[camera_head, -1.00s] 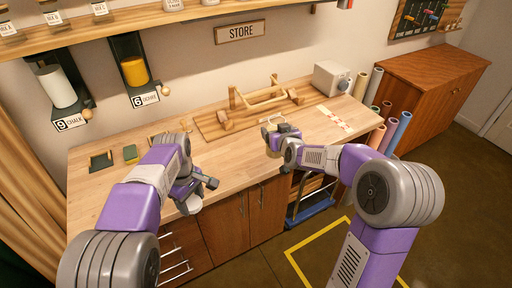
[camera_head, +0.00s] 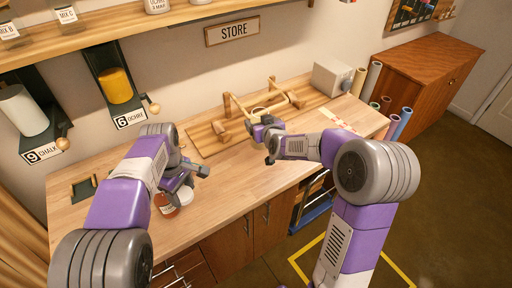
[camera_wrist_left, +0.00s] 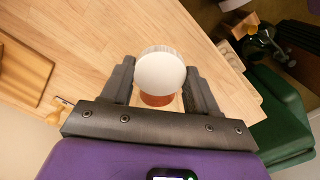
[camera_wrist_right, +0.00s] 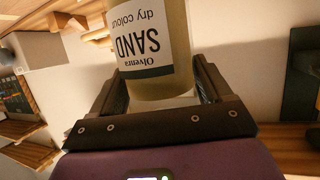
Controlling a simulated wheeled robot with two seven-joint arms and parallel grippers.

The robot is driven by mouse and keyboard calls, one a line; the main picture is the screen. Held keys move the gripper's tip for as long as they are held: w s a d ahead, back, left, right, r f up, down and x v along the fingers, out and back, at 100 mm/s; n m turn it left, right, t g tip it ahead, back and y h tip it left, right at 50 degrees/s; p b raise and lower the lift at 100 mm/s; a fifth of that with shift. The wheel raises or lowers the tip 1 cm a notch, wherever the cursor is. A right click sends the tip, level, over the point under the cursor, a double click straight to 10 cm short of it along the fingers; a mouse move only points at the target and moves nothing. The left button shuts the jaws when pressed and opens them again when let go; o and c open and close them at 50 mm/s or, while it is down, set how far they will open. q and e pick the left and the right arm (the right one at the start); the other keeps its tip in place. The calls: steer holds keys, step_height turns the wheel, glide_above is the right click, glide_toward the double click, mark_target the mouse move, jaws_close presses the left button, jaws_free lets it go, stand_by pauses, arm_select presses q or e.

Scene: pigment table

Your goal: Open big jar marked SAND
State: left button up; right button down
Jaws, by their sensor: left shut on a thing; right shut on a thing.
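The big jar marked SAND (camera_wrist_right: 155,45) is tan with a white label and shows close up in the right wrist view, its lettering upside down in that picture. My right gripper (camera_head: 264,132) is shut on it, above the worktop in front of the wooden rack. Whether its mouth is covered is unclear. My left gripper (camera_head: 188,184) is shut on a round white lid (camera_wrist_left: 160,73), near the worktop's front edge. The lid also shows in the head view (camera_head: 185,196). A reddish-brown jar (camera_head: 166,206) shows beside and partly behind the lid.
The wooden rack (camera_head: 230,128) stands on the worktop (camera_head: 105,235) at the back. A grey-white box (camera_head: 333,78) and paper rolls (camera_head: 370,80) are at the right. Ochre (camera_head: 115,85) and chalk (camera_head: 22,110) dispensers hang on the wall at left. The worktop's middle is clear.

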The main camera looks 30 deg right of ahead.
arm_select(q)
steer(key=shift+s+f+b, duration=0.35)
steer(key=shift+f, duration=0.1)
arm_select(e)
steer(key=f, duration=0.4)
steer(key=shift+s, duration=0.3)
arm_select(q)
steer(key=shift+w, duration=0.1)
arm_select(e)
steer(key=shift+f, duration=0.3)
arm_select(q)
steer(key=shift+f+b, duration=0.35)
arm_select(e)
step_height(320, 180, down, 3)
steer(key=shift+w+f, duration=0.1)
steer(key=shift+f, duration=0.15)
arm_select(q)
steer(key=shift+f, duration=0.2)
arm_select(e)
steer(key=shift+f, duration=0.1)
jaws_free()
